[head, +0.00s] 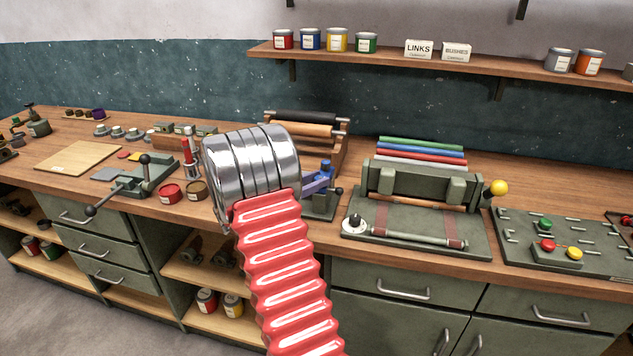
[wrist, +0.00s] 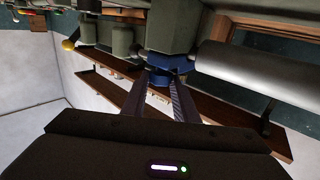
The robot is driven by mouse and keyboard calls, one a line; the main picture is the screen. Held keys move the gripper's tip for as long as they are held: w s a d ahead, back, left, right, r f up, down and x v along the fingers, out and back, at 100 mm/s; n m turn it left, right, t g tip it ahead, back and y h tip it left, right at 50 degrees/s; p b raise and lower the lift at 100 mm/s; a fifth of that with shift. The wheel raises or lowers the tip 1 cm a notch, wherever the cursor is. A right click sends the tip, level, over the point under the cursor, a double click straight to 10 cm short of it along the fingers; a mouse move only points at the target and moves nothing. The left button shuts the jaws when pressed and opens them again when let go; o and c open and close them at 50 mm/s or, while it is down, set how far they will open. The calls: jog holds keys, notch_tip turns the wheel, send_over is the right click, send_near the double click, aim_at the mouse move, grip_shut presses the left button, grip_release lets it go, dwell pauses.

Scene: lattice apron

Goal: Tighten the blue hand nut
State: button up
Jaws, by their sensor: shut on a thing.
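The blue hand nut (wrist: 166,64) is in the upper middle of the wrist view, against a grey-green post. My gripper (wrist: 162,80) reaches up to it with two dark fingers, shut on the nut from both sides. In the head view, blue parts (head: 321,177) show on a small grey-green fixture (head: 322,206) just right of my arm's silver joint.
A roller press (head: 420,186) with a yellow knob stands to the right on the bench, beside a green peg board (head: 575,243). A lever tool (head: 140,178) and small tins (head: 170,194) lie left. A wooden rack (head: 310,135) stands behind. A shelf (head: 480,71) runs above.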

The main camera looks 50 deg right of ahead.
jog(key=shift+w+d+m+g+y, duration=0.1)
jog(key=shift+w+m+g+y, duration=0.1)
jog(key=shift+m+g+y, duration=0.95)
jog(key=shift+w+d+m+g+y, duration=0.1)
jog(key=shift+w+m+g+y, duration=0.2)
jog(key=shift+m+g, duration=0.9)
jog(key=shift+w+d+m+g+y, duration=0.15)
jog(key=shift+m+g+y, duration=0.55)
jog(key=shift+g, duration=0.95)
jog(key=shift+r+g+y, duration=0.1)
jog(key=shift+g+y, duration=0.2)
jog(key=shift+y, duration=0.15)
jog(key=o, duration=1.1)
jog(key=shift+m, duration=0.25)
jog(key=shift+c, duration=0.2)
jog(key=shift+a, duration=0.1)
